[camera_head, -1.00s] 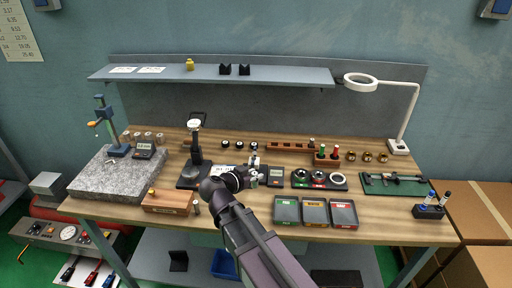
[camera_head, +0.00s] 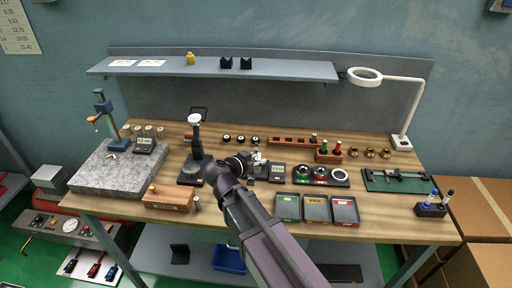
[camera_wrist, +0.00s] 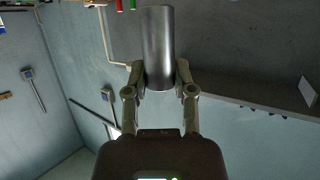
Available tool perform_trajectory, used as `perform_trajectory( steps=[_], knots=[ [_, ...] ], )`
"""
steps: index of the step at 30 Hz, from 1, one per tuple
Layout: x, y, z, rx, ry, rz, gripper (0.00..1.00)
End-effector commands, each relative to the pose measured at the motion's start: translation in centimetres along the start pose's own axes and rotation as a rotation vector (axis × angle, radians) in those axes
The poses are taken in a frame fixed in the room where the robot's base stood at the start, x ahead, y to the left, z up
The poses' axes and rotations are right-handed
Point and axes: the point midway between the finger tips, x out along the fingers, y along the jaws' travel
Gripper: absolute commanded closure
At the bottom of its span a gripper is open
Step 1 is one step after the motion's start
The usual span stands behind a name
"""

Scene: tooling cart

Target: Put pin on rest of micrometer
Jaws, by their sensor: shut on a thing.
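My gripper (camera_wrist: 160,85) is shut on a grey metal pin (camera_wrist: 158,48), a smooth cylinder. In the wrist view the pin extends past the fingertips. In the head view my gripper (camera_head: 257,161) is over the middle of the bench. There the pin is small and hard to tell from the fingers. A dark unit with a grey display (camera_head: 277,172), possibly the micrometer's, sits just right of the gripper. My arm and gripper cover what lies beside it, so I cannot make out the rest or whether the pin touches anything.
A dial stand (camera_head: 196,150) stands close left of my gripper. A ring-gauge tray (camera_head: 320,176) lies to the right and bins (camera_head: 316,209) in front. A granite plate (camera_head: 110,172) is at the left, and a wooden block (camera_head: 168,197) at the front left.

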Motion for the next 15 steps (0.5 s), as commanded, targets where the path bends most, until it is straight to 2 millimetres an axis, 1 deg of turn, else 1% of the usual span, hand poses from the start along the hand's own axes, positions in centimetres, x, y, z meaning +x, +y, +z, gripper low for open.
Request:
perform_trajectory(
  steps=[1, 8, 15],
  knots=[
    [0.6, -0.7, -0.1, 0.0, 0.001, 0.001, 1.0],
    [3.1, -3.0, -0.8, 0.001, 0.0, 0.002, 1.0],
    [6.5, -6.2, -1.7, 0.0, 0.0, 0.003, 1.0]
  ],
)
